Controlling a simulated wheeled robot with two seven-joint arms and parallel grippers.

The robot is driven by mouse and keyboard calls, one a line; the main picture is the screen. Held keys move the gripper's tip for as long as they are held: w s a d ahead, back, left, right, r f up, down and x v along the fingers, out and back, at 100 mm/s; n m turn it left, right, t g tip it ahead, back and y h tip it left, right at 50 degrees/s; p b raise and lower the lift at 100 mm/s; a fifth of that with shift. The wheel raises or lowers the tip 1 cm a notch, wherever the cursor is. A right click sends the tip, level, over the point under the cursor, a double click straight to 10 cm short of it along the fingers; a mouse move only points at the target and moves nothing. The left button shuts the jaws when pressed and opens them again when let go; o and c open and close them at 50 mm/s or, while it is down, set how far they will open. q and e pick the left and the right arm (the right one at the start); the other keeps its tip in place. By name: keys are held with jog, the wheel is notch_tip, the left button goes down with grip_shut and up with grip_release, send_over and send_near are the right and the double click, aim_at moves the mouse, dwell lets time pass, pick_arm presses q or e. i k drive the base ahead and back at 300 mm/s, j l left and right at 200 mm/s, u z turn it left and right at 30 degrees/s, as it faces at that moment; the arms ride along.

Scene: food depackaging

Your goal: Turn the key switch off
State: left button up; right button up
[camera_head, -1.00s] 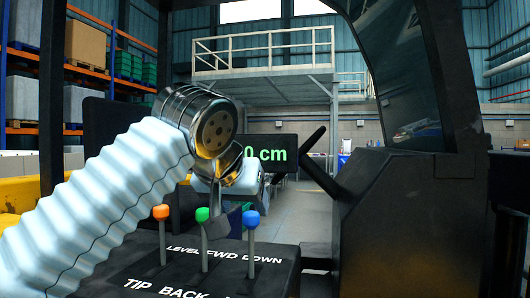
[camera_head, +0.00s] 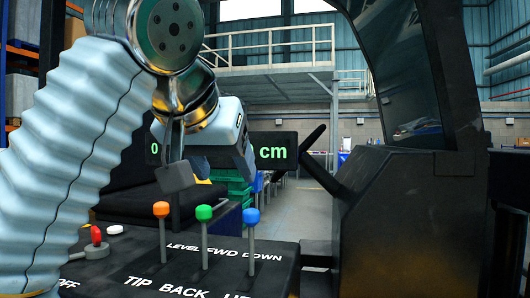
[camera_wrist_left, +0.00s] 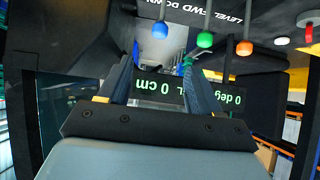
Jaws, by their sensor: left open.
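A red knob on a grey round base (camera_head: 97,250), apparently the key switch, sits at the left of the black control panel (camera_head: 225,280), near the printed word OFF. My left forearm partly covers that area, and which way the switch is turned cannot be told. A red part also shows at the right edge of the left wrist view (camera_wrist_left: 308,34). My left gripper (camera_head: 222,158) is above and beyond the levers, right of the switch and apart from it. In the left wrist view its two fingers (camera_wrist_left: 157,75) are spread with nothing between them. My right gripper is out of view.
Orange (camera_head: 161,209), green (camera_head: 204,213) and blue (camera_head: 251,216) lever knobs stand up from the panel. A white button (camera_head: 115,230) sits behind the red knob. A display (camera_head: 272,151) is beyond the gripper. A black post and housing (camera_head: 415,200) fill the right.

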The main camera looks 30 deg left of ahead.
aim_at(91, 252)
jog(key=k+l, duration=0.2)
jog(key=k, duration=0.3)
jog(key=k+l, duration=0.15)
jog(key=k, duration=0.3)
